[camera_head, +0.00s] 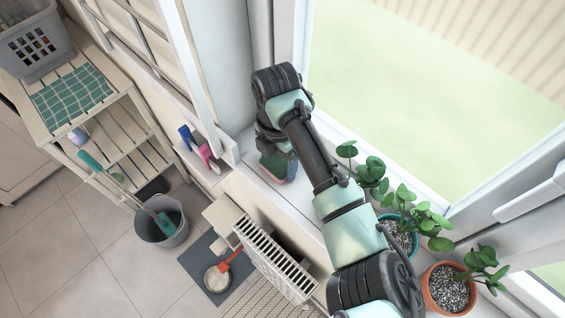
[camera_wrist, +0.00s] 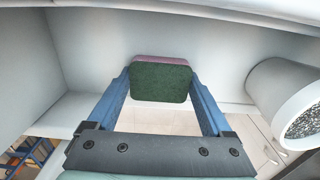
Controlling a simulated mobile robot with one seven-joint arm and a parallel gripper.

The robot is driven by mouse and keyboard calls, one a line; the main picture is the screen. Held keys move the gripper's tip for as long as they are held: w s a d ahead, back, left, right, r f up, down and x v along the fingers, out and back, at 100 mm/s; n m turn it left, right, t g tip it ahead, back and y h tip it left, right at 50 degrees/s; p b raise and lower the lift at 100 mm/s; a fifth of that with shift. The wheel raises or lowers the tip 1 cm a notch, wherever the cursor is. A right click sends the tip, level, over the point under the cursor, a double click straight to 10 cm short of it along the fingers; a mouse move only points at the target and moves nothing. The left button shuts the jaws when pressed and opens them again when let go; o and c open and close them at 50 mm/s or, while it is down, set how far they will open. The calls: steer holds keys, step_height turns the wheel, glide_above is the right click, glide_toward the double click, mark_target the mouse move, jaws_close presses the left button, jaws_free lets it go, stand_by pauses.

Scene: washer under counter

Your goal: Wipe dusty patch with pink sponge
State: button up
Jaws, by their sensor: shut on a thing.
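The pink sponge, with a dark green scouring side, is between the blue fingers of my gripper (camera_wrist: 160,88) in the wrist view. The sponge (camera_wrist: 160,82) turns its green face to the wrist camera, and a strip of pink shows along its far edge. In the head view the sponge (camera_head: 276,169) is partly hidden by my gripper (camera_head: 281,163), over the left end of the white windowsill (camera_head: 298,194). I cannot tell whether the sponge touches the sill. I cannot make out a dusty patch in either view.
Potted plants stand along the sill to the right: one in a teal pot (camera_head: 398,238), one in a terracotta pot (camera_head: 447,290). A white pot (camera_wrist: 288,92) is close at the right in the wrist view. A radiator (camera_head: 272,259) and bucket (camera_head: 162,222) are below.

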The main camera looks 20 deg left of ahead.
steer(key=shift+s+d+f+p, duration=0.1)
steer(key=shift+s+d+p, duration=0.15)
steer(key=shift+d, duration=0.3)
steer(key=shift+s+d+p, duration=0.15)
steer(key=shift+d+p, duration=0.1)
steer(key=shift+d, duration=0.3)
steer(key=shift+s+d+f, duration=0.15)
steer(key=shift+s+d, duration=0.05)
steer(key=shift+d, duration=0.2)
step_height(320, 180, up, 9)
steer(key=p, duration=0.7)
steer(key=shift+w+a+r+p, duration=0.1)
steer(key=shift+r+p, duration=0.1)
steer(key=shift+p, duration=0.15)
steer(key=shift+f, duration=0.1)
